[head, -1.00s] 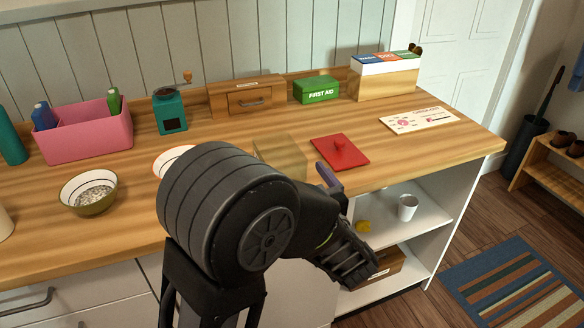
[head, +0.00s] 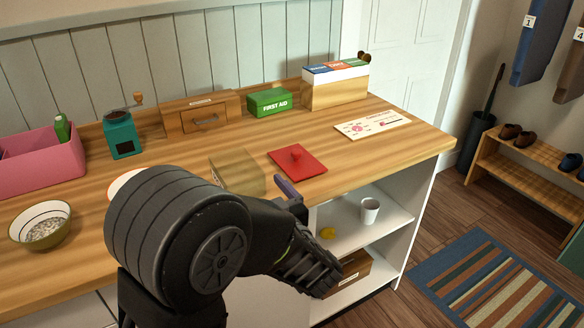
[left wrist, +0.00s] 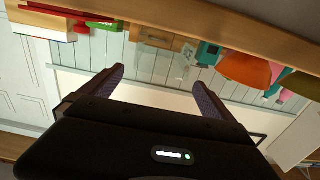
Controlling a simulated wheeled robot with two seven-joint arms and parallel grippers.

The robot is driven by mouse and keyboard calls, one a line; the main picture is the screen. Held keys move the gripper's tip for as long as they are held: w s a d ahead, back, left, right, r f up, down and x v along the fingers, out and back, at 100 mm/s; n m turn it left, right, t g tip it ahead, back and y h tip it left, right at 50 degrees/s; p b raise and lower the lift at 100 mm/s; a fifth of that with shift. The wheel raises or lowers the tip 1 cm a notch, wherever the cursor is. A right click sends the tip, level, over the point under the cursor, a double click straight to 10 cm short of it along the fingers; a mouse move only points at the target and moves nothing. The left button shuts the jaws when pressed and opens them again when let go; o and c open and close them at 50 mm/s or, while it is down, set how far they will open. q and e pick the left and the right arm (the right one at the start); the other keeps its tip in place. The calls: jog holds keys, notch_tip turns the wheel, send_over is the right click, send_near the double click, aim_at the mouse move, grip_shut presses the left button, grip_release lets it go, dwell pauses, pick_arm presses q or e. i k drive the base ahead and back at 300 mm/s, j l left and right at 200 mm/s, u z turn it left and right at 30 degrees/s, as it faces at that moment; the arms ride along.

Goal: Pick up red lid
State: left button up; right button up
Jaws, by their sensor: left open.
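The red lid (head: 297,165) is a flat square plate with a small round knob, lying on the wooden counter (head: 225,140) near its front edge. In the left wrist view, which looks upside down, a thin red strip (left wrist: 55,14) at the upper left looks like the lid seen edge-on. My left gripper (head: 288,190) is in front of the counter edge, just nearer than the lid and apart from it. Its two fingers (left wrist: 158,77) are spread and empty in the wrist view. In the head view my arm hides part of the gripper. My right gripper is not visible.
A clear-looking box (head: 237,172) stands left of the lid. A green first aid box (head: 270,102), a wooden drawer box (head: 200,113) and a card (head: 372,124) lie behind. Open shelves below hold a white cup (head: 370,210).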

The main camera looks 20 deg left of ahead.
aim_at(294, 161)
jog(key=l+u, duration=0.1)
jog(key=u, duration=0.15)
jog(key=k+l+u, duration=0.1)
jog(key=u, duration=0.2)
jog(key=i+j+u, duration=0.15)
jog(key=u, duration=0.55)
jog(key=k+l, duration=0.1)
jog(key=l, duration=0.1)
